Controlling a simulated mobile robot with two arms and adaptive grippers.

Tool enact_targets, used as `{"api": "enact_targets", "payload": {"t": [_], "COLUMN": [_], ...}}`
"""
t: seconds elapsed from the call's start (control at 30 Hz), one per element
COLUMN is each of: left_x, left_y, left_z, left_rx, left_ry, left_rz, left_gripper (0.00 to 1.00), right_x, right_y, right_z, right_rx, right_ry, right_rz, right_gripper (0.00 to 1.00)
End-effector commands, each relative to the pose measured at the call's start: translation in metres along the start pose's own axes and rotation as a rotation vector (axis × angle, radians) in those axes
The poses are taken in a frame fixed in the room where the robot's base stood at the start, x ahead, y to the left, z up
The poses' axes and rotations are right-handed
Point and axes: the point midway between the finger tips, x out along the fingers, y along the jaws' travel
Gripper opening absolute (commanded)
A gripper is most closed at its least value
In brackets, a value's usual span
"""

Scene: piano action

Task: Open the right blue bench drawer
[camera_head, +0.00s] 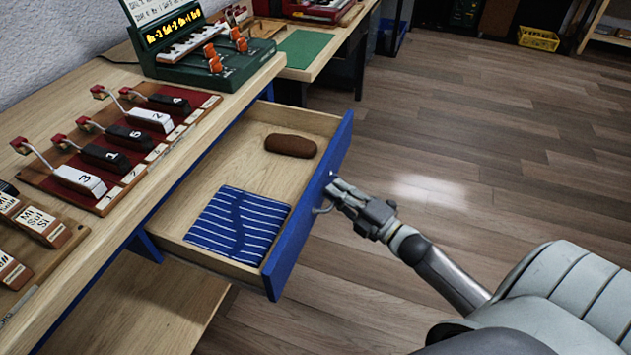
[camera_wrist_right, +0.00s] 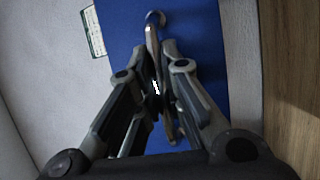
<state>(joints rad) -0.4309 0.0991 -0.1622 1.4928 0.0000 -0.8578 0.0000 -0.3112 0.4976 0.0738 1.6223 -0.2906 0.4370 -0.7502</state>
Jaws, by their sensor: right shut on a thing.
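The blue-fronted bench drawer (camera_head: 308,212) stands pulled out from the wooden bench, with its inside in view. It holds a blue striped cloth (camera_head: 238,224) and a brown oblong object (camera_head: 290,146). My right gripper (camera_head: 334,190) is at the outer face of the drawer front, shut on the metal handle (camera_head: 322,209). In the right wrist view the fingers (camera_wrist_right: 160,80) close around the handle (camera_wrist_right: 154,30) against the blue front (camera_wrist_right: 205,30). Part of the handle is hidden by the fingers. My left gripper is not in view.
On the bench top (camera_head: 75,262) stand numbered piano key models (camera_head: 105,155) and a green device with a small keyboard and orange knobs (camera_head: 205,55). A green mat (camera_head: 302,48) lies on the bench behind. The wooden floor (camera_head: 480,160) to the right is clear.

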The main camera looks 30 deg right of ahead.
Motion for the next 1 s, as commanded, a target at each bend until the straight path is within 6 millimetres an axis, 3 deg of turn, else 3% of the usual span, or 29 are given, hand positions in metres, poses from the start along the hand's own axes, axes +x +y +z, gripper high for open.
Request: {"api": "enact_targets", "payload": {"t": [0.1, 0.3, 0.8, 0.83, 1.0], "left_x": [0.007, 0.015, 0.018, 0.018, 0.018], "left_y": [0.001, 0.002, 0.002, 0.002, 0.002], "left_z": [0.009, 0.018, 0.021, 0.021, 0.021], "left_rx": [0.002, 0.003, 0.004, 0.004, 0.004], "left_ry": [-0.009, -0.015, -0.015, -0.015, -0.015], "left_rz": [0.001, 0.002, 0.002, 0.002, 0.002], "left_gripper": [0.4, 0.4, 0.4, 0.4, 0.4], "right_x": [-0.018, -0.035, -0.04, -0.04, -0.039], "right_y": [0.0, 0.001, 0.002, 0.002, 0.002], "right_z": [0.006, 0.013, 0.016, 0.016, 0.016], "right_rx": [0.005, 0.005, 0.004, 0.004, 0.003], "right_ry": [-0.001, 0.0, 0.0, 0.0, 0.0], "right_rz": [-0.007, -0.005, -0.003, -0.003, -0.002], "right_gripper": [0.0, 0.0, 0.0, 0.13, 0.31]}}
